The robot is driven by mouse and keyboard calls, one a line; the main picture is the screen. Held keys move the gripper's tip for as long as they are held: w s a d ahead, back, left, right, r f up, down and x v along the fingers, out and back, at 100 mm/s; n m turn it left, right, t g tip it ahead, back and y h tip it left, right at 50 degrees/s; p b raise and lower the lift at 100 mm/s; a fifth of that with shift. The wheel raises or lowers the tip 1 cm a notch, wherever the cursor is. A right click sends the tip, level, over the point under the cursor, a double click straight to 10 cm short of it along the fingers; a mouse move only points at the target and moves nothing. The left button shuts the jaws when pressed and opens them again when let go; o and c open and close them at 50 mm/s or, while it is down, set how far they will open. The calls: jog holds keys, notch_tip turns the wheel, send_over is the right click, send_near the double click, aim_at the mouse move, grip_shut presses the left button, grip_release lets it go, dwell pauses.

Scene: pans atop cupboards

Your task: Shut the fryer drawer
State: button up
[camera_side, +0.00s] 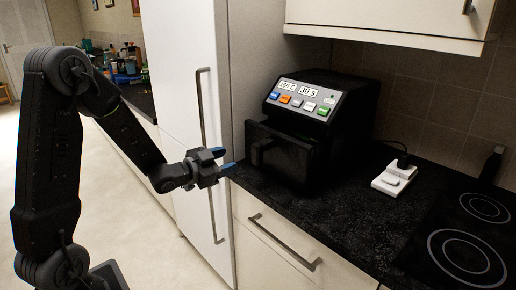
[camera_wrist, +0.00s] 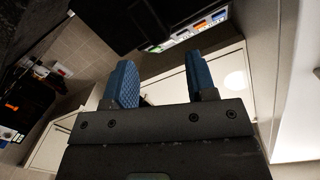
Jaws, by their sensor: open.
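The black fryer (camera_side: 318,105) stands on the dark worktop with its lit panel and coloured buttons facing out. Its drawer (camera_side: 291,158) sits at the front below the panel and stands out from the body, with a handle (camera_side: 262,150) on its front. My gripper (camera_side: 223,160) is open and empty, left of the drawer handle and apart from it, near the worktop's front edge. In the wrist view my gripper (camera_wrist: 162,62) shows two blue fingers spread apart. The fryer's coloured buttons (camera_wrist: 190,35) appear beyond them; its drawer is hard to make out there.
A tall white fridge (camera_side: 185,90) stands left of the fryer, behind my arm. A white socket block (camera_side: 395,178) with a plug and a black hob (camera_side: 465,235) lie to the right. A wall cupboard (camera_side: 400,20) hangs above. A kitchen drawer handle (camera_side: 283,243) juts out below the worktop.

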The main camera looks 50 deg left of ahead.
aim_at(262, 148)
jog(key=shift+o, duration=0.7)
jog(key=n, duration=0.2)
jog(key=s+d+n, duration=0.1)
jog(key=n, duration=0.1)
jog(key=shift+d+t, duration=0.2)
jog(key=shift+t, duration=0.1)
jog(key=shift+n+y, duration=0.3)
jog(key=shift+n, duration=0.2)
jog(key=w, duration=1.3)
jog(key=shift+w+d, duration=0.1)
jog(key=shift+w, duration=0.25)
grip_shut()
